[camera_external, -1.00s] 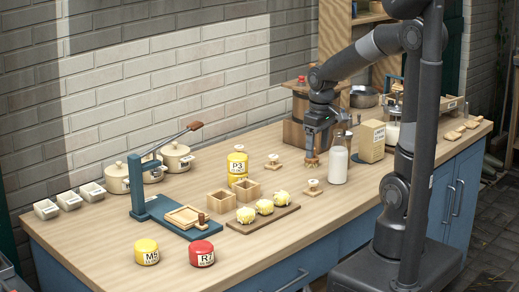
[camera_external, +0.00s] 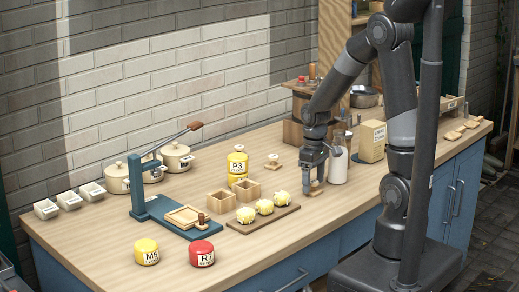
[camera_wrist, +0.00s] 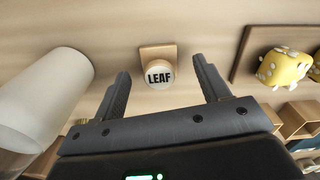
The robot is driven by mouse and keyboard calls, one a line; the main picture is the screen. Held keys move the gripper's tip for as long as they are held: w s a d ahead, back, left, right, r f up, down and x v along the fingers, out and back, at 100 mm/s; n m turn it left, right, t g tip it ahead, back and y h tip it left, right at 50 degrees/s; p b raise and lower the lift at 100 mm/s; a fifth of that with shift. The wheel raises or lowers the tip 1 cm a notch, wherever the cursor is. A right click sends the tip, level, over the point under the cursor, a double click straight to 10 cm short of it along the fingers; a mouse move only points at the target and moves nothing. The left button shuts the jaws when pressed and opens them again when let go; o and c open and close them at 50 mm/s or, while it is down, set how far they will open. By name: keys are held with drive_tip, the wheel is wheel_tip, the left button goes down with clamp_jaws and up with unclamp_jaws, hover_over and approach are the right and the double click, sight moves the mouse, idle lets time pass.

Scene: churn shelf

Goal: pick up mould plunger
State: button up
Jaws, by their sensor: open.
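A mould plunger (camera_external: 316,188) with a wooden base stands on the bench, partly covered by my gripper in the outside view. In the wrist view this plunger (camera_wrist: 158,73) shows a pale round top marked LEAF and a square wooden base. My gripper (camera_external: 313,176) is open and points down over it. In the wrist view the plunger top lies between the two fingertips of my gripper (camera_wrist: 161,76), with a gap on each side. I cannot tell how far the fingertips reach down beside it. A second, similar plunger (camera_external: 273,161) stands farther back, its top unreadable.
A white bottle (camera_external: 338,166) stands close right of my gripper; it fills the left of the wrist view (camera_wrist: 45,95). A board (camera_external: 283,217) with yellow moulded pieces (camera_external: 264,206) and wooden boxes (camera_external: 221,202) are to the left. A tan carton (camera_external: 372,141) stands behind right.

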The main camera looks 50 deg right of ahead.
drive_tip(key=shift+f, duration=0.9)
drive_tip(key=c, duration=1.1)
drive_tip(key=shift+r, duration=0.15)
